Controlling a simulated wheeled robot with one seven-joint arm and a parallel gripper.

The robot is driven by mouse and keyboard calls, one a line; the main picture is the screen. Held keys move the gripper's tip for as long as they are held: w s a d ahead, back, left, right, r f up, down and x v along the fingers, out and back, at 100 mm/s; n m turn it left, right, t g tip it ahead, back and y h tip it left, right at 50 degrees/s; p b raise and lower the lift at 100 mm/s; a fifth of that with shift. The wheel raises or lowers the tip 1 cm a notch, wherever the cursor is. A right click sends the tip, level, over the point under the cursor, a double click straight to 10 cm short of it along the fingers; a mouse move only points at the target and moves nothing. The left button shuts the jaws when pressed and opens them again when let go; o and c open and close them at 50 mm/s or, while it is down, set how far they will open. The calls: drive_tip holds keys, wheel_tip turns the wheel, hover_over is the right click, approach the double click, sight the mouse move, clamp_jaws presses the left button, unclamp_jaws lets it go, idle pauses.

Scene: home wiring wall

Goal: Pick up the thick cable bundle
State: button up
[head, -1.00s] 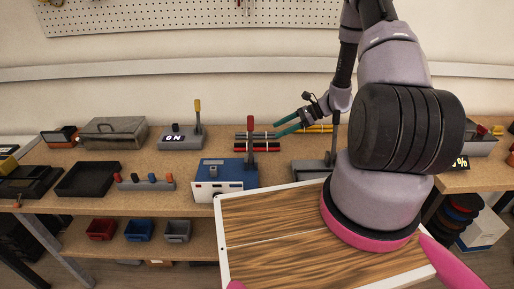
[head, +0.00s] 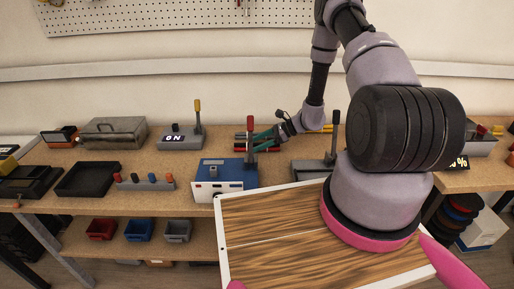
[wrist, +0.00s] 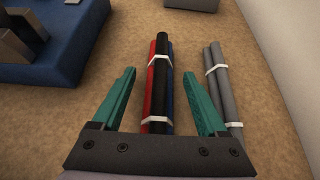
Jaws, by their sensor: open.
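A cable bundle of red, black and blue cables (wrist: 161,90), tied with white bands, lies on the wooden bench. It looks thicker than the grey bundle (wrist: 221,88) lying to its right in the wrist view. My gripper (wrist: 160,72) is open, its teal fingers on either side of the red, black and blue bundle, with gaps on both sides. The right finger is between the two bundles, close to the grey one. In the head view my gripper (head: 257,142) partly hides both bundles; I cannot tell its height above the bench.
A blue box (head: 224,172) with a red lever stands close in front of the bundles. Yellow cables (head: 326,128) lie behind my wrist. The wall is behind.

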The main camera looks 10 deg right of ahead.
drive_tip(key=c, duration=1.2)
clamp_jaws()
drive_tip(key=shift+r, duration=0.1)
